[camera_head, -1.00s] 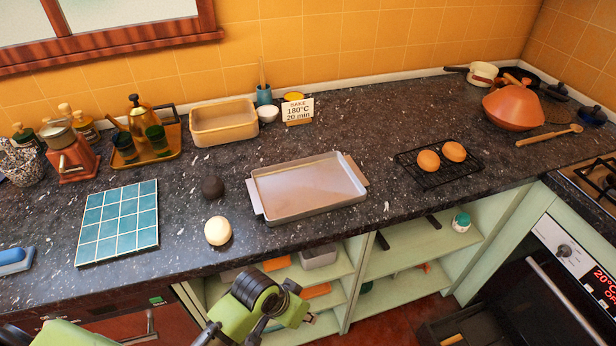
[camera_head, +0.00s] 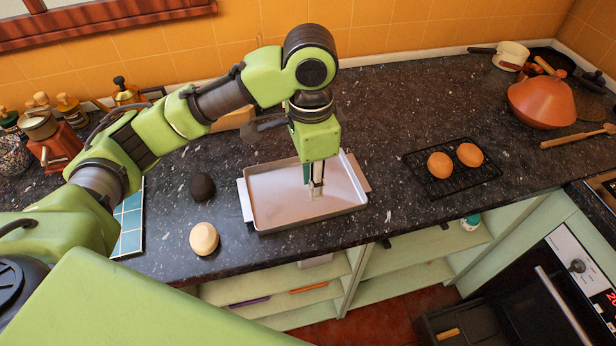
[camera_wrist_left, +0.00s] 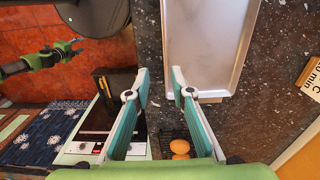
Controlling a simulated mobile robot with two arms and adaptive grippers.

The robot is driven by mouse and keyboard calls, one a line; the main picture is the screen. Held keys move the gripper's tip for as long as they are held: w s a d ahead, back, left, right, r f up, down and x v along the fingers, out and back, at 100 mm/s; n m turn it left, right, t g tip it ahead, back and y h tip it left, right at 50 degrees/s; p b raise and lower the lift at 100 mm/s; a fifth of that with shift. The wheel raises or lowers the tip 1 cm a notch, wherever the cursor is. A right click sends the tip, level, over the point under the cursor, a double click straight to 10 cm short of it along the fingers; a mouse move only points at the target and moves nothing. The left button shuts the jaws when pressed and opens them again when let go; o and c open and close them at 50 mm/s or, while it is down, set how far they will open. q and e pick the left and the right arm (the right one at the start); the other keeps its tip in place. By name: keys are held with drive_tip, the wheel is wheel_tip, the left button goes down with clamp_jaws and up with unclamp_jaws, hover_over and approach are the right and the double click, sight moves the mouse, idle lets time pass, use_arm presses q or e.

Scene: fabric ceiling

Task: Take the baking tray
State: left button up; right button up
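The baking tray (camera_head: 275,196) is a shallow, light metal rectangle with a flat handle at each short end. It lies empty on the dark counter near its front edge. My left gripper (camera_head: 316,190) points down over the tray's right half in the head view; its height above the tray is hard to judge. In the left wrist view its two teal fingers (camera_wrist_left: 159,84) are apart with nothing between them, and the tray (camera_wrist_left: 208,40) lies beyond them at upper right. My right gripper (camera_wrist_left: 73,46) seems to show small over the floor in the wrist view.
A dark ball (camera_head: 202,187) and a pale ball (camera_head: 204,239) lie left of the tray. A black rack (camera_head: 450,190) with two orange-brown round items (camera_head: 440,165) stands to the right. Open shelves (camera_head: 420,262) lie below the counter edge. Counter between tray and rack is clear.

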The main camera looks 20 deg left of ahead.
use_arm(q)
hover_over(309, 218)
wheel_tip(309, 218, down, 6)
drive_tip(key=shift+s+f+p, duration=0.2)
drive_tip(key=shift+f+p, duration=0.3)
drive_tip(key=shift+f, duration=0.3)
wheel_tip(309, 218, down, 4)
drive_tip(key=shift+w+f+p, duration=0.1)
drive_tip(key=shift+f+p, duration=0.05)
drive_tip(key=shift+p, duration=0.6)
drive_tip(key=shift+f, duration=0.45)
clamp_jaws()
use_arm(e)
drive_tip(key=shift+s+d+r, duration=0.1)
drive_tip(key=shift+s+r, duration=0.05)
drive_tip(key=shift+r, duration=0.5)
drive_tip(key=shift+s+d+r, duration=0.1)
drive_tip(key=shift+s+r, duration=0.05)
drive_tip(key=shift+r, duration=0.45)
use_arm(q)
drive_tip(key=shift+w, duration=0.1)
